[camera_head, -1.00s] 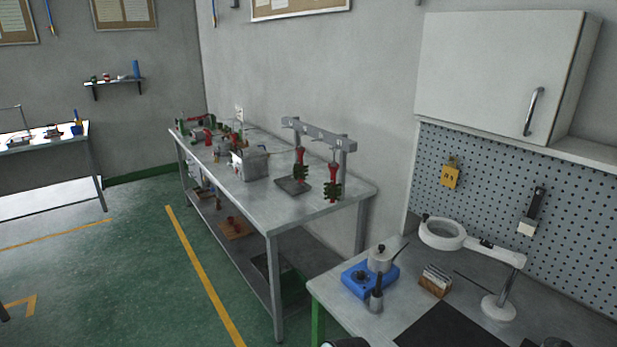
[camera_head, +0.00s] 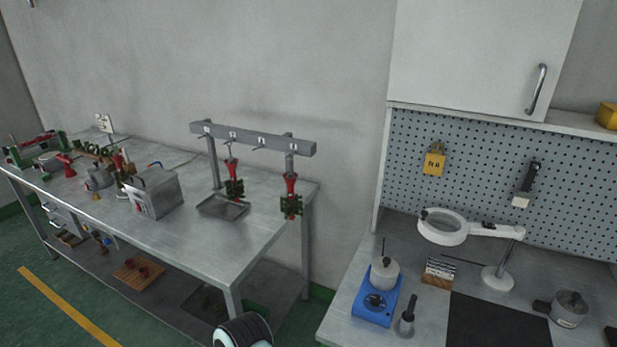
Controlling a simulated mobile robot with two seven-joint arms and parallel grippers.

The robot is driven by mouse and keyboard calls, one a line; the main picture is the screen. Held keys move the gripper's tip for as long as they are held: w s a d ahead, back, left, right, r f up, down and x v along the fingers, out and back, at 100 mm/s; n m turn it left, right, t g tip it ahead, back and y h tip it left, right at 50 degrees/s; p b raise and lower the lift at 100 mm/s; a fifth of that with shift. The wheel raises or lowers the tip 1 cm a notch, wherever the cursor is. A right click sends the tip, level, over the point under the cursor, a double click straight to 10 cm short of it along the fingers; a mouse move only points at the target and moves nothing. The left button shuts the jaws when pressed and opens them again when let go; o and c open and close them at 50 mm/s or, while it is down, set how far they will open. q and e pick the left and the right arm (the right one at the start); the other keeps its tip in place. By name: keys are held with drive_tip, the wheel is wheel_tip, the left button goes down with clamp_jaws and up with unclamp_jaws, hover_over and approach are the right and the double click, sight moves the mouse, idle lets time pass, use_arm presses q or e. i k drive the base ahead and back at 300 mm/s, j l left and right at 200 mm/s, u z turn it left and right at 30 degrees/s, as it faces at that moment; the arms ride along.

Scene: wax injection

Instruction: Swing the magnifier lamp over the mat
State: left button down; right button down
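The white magnifier lamp (camera_head: 443,228) stands at the back of the right-hand bench. Its ring head points left on a white arm, above the bench near the pegboard. Its round white base (camera_head: 498,278) rests behind the dark mat (camera_head: 497,322). The lamp head is to the left of and behind the mat, not above it. The mat lies flat at the bench's front, cut off by the lower picture edge. A rounded dark and white part of mine shows at the bottom; neither gripper can be made out.
A blue hot plate (camera_head: 375,300) with a small pot (camera_head: 385,270) stands left of the mat. A card holder (camera_head: 438,271) sits below the lamp head. A saucepan (camera_head: 569,309) stands right of the mat. A metal workbench (camera_head: 180,236) with tools fills the left.

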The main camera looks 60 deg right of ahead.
sight(518, 233)
drive_tip(key=i+z, duration=0.1)
drive_tip(key=z, duration=0.4)
drive_tip(key=i+z, duration=0.1)
drive_tip(key=z, duration=0.4)
drive_tip(key=i+j+z, duration=0.1)
drive_tip(key=z, duration=0.4)
